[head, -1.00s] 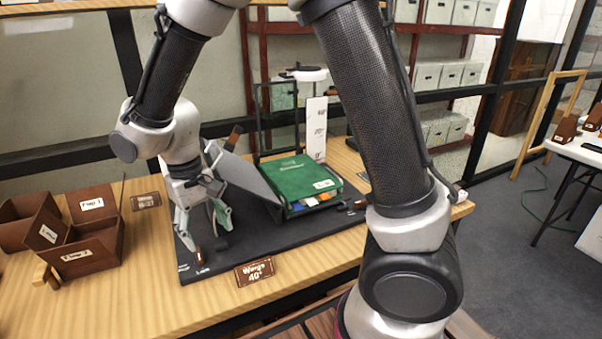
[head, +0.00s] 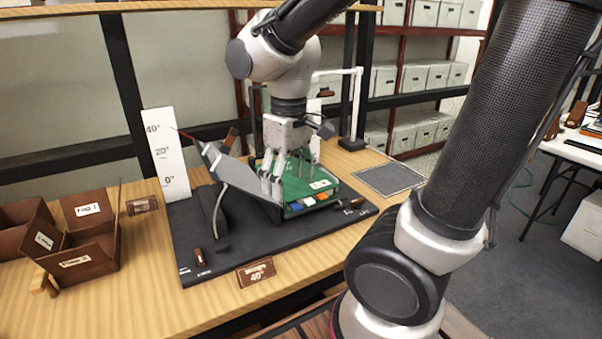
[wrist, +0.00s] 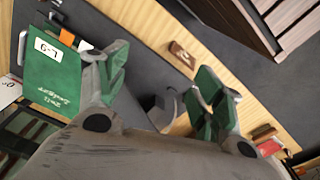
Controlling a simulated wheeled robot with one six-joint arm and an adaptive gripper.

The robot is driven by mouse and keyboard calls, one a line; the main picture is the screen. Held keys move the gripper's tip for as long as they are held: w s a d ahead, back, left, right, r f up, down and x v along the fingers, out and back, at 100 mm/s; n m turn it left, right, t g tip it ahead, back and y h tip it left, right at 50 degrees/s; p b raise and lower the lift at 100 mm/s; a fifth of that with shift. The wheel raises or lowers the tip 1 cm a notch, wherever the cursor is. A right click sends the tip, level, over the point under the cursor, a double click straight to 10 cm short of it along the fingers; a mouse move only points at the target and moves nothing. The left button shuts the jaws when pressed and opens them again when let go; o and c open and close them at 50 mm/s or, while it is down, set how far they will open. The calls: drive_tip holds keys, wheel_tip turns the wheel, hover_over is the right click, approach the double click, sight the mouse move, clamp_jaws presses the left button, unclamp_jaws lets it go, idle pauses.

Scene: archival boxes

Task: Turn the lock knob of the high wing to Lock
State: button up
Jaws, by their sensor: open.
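The high wing (head: 241,178) is a dark panel tilted up at the left of a black cradle base (head: 235,252). A small brown lock knob (head: 199,257) stands at the base's front left corner, beside small white lettering that I cannot read fully. Another small knob (head: 357,203) is at the right front. A green book (head: 325,184) lies right of the raised wing; it also shows in the wrist view (wrist: 52,85). My gripper (head: 291,180) is open and empty over the book, away from the left knob. Its spread fingers show in the wrist view (wrist: 162,62).
A white angle scale (head: 163,155) stands behind the base at the left. Brown flap boxes (head: 92,262) stand on the table's left. A "Wings 40°" sign (head: 256,272) is at the front. A grey mat (head: 388,179) lies clear at the right.

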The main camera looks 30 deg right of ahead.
drive_tip(key=shift+s+d+r+m+t, duration=0.2)
drive_tip(key=shift+s+d+r, duration=0.2)
drive_tip(key=shift+d, duration=0.25)
drive_tip(key=shift+s+d+r+m+t, duration=0.1)
drive_tip(key=shift+s+d+r+t, duration=0.15)
drive_tip(key=shift+s+d, duration=0.3)
drive_tip(key=shift+w, duration=0.1)
drive_tip(key=s+d+r+m+t, duration=0.3)
drive_tip(key=s+d+r, duration=0.2)
drive_tip(key=d, duration=0.3)
drive_tip(key=shift+m, duration=0.3)
drive_tip(key=shift+d+r, duration=0.1)
